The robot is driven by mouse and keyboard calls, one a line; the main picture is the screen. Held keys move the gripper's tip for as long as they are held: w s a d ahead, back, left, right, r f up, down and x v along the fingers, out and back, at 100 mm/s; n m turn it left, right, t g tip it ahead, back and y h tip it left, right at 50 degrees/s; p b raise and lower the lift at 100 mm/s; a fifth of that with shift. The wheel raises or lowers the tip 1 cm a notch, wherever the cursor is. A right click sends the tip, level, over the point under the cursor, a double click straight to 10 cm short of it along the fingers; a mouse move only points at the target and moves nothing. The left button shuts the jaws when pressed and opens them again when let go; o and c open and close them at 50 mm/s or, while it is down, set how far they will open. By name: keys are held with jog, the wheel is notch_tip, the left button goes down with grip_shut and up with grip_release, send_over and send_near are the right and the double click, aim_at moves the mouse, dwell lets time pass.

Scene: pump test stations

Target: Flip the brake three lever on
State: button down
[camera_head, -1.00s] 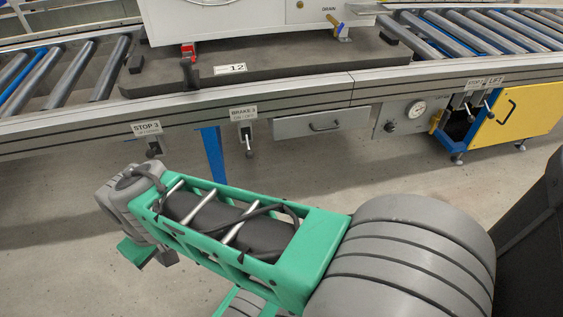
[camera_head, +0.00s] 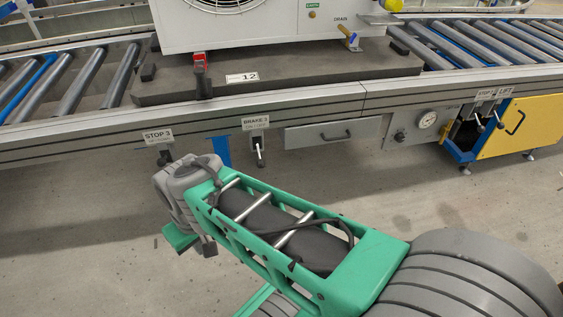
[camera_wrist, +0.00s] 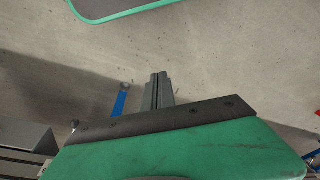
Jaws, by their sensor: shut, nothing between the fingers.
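The brake three lever (camera_head: 260,157) hangs below its BRAKE 3 label (camera_head: 256,123) on the conveyor's front rail. It is a small metal lever with a dark tip pointing down. A small knob at lower left in the wrist view (camera_wrist: 74,125) looks like this lever; the rest of it is hidden behind my gripper's body. My gripper (camera_head: 209,248) is below and left of the lever in the head view, apart from it and pointing down. In the wrist view its fingers (camera_wrist: 158,88) are together over bare floor, with nothing between them.
The STOP 3 lever (camera_head: 164,157) is left of the brake lever, close above my wrist. A drawer (camera_head: 333,133) is to its right. A blue leg (camera_wrist: 120,101) stands near. A yellow-panelled unit (camera_head: 515,128) with more levers is at far right. The floor in front is clear.

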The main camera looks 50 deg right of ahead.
jog(key=w+d+f+m+t+p, duration=0.2)
jog(key=w+d+m+t+p, duration=0.15)
jog(key=w+d+m, duration=1.05)
jog(key=s+d+f+m+t, duration=0.1)
jog(key=s+d+f+m, duration=0.1)
jog(key=d, duration=0.6)
jog(key=s+d+f+m+t+h+p, duration=0.1)
jog(key=d+m, duration=0.3)
jog(key=d, duration=0.5)
jog(key=s+d+f+m+t+h+p, duration=0.1)
jog(key=s+d+f+m, duration=0.1)
jog(key=d, duration=0.7)
jog(key=shift+s+f+m+t, duration=0.35)
jog(key=shift+f+m, duration=0.2)
jog(key=shift+m, duration=0.25)
jog(key=shift+w+f, duration=0.1)
jog(key=shift+w, duration=0.05)
